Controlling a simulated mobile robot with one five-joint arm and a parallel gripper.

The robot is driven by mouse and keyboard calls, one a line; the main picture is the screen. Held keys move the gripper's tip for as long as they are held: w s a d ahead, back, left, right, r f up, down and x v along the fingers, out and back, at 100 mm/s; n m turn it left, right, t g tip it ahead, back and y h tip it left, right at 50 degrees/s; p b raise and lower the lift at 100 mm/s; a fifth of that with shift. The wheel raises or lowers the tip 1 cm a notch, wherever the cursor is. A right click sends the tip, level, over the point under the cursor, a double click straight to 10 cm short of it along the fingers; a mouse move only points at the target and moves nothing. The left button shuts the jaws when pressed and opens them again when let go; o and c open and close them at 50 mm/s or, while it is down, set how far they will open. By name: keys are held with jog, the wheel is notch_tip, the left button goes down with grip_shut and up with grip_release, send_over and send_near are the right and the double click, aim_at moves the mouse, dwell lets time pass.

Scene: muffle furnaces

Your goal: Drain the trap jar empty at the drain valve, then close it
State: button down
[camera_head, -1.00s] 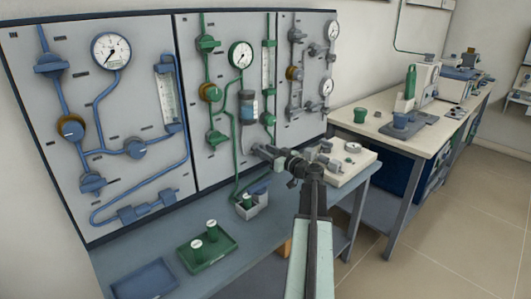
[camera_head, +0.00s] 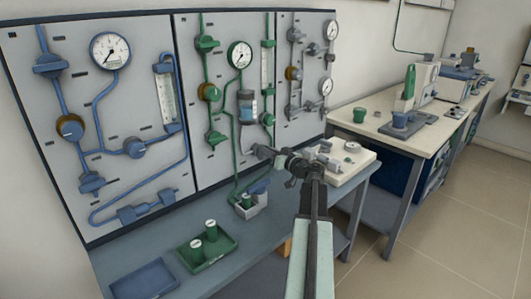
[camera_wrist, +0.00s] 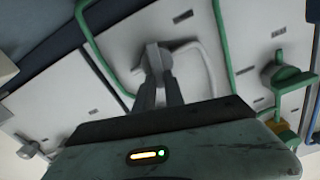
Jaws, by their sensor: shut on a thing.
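The trap jar (camera_head: 248,107) is a clear cylinder on the green middle panel, with blue liquid in its lower part. The drain valve, a small light grey handle (camera_wrist: 153,57), shows in the wrist view, set against the panel beside a bent grey tube. My gripper (camera_wrist: 159,88) is shut on this handle, with its fingertips at the handle's base. In the head view my gripper (camera_head: 259,151) reaches the panel just below the jar; its fingers largely hide the valve there.
A green tray (camera_head: 218,258) with two green containers and an empty blue tray (camera_head: 145,279) lie in front. A white device (camera_head: 345,165) stands right of my arm.

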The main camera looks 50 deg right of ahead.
jog(key=shift+d+f+m+b, duration=0.25)
jog(key=shift+f+m+b, duration=0.1)
jog(key=shift+m, duration=2.2)
jog(key=shift+d+f+m+b, duration=0.25)
jog(key=shift+f+m+b, duration=0.05)
jog(key=shift+m, duration=2.3)
jog(key=shift+d+f+m+b, duration=0.25)
jog(key=shift+f+m+b, duration=0.1)
jog(key=shift+m, duration=2.2)
jog(key=c, duration=1.4)
grip_release()
jog(key=shift+w, duration=0.1)
jog(key=shift+c, duration=0.2)
